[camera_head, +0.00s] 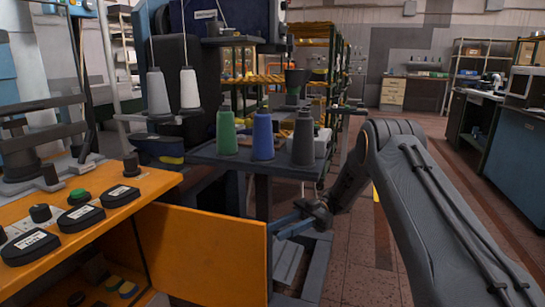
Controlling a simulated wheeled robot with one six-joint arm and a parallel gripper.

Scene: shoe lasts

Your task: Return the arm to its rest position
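My arm (425,205) shows at the right, a thick grey link with cables along it. It bends at a raised elbow and runs down and left to a dark wrist. My gripper (290,224) is at the end, low in the middle of the picture, close to the free edge of the orange cabinet door (205,255). It is small and dark against a bluish frame, so I cannot tell whether its fingers are open or touch the door. I make out nothing held in it.
The door hangs open below an orange control panel (150,187). A dark table (220,156) with green (226,132), blue (263,136) and grey (303,138) thread cones stands behind my gripper. Brown floor (350,265) lies open beside my arm. A blue cabinet (515,150) stands right.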

